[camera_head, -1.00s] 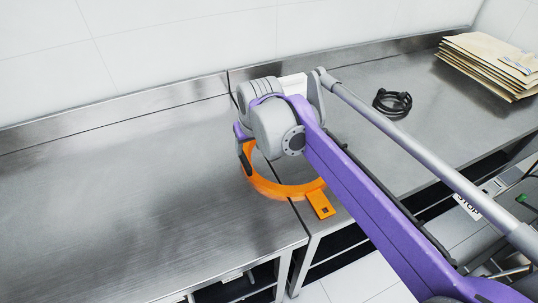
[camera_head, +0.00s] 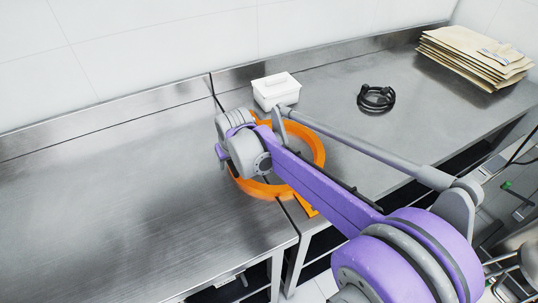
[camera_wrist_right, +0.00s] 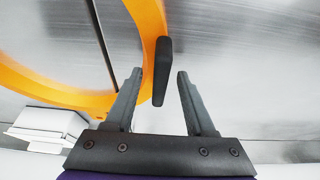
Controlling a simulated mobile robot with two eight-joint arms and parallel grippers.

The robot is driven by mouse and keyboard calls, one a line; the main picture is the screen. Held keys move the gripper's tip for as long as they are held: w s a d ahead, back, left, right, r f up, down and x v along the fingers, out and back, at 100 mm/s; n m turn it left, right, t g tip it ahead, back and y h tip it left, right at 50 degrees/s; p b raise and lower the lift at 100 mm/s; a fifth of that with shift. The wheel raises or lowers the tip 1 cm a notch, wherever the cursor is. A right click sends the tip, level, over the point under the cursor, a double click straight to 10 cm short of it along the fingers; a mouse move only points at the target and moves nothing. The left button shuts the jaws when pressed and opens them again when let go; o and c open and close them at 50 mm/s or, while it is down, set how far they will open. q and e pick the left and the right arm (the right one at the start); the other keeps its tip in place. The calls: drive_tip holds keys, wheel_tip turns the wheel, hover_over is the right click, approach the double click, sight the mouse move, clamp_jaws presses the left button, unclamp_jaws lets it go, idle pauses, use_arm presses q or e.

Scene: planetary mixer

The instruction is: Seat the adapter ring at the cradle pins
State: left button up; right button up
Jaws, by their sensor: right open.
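The orange adapter ring (camera_head: 318,150) lies flat on the steel worktop, across the seam between two tables. Its orange tab (camera_head: 307,206) reaches the front edge; my arm hides part of the ring. The ring also shows in the right wrist view (camera_wrist_right: 150,22), with a dark upright grip (camera_wrist_right: 162,72) at its rim. My right gripper (camera_wrist_right: 158,73) is open, its two grey fingers on either side of the dark grip, with gaps showing on both sides. In the head view its fingertips are hidden behind my purple wrist. My left gripper and the cradle pins are not in view.
A white lidded box (camera_head: 276,91) stands behind the ring, and also shows in the wrist view (camera_wrist_right: 47,127). A black coiled cable (camera_head: 376,98) and a stack of tan envelopes (camera_head: 475,58) lie to the right. The left worktop (camera_head: 110,200) is clear.

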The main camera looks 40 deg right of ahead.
clamp_jaws()
idle(1.4)
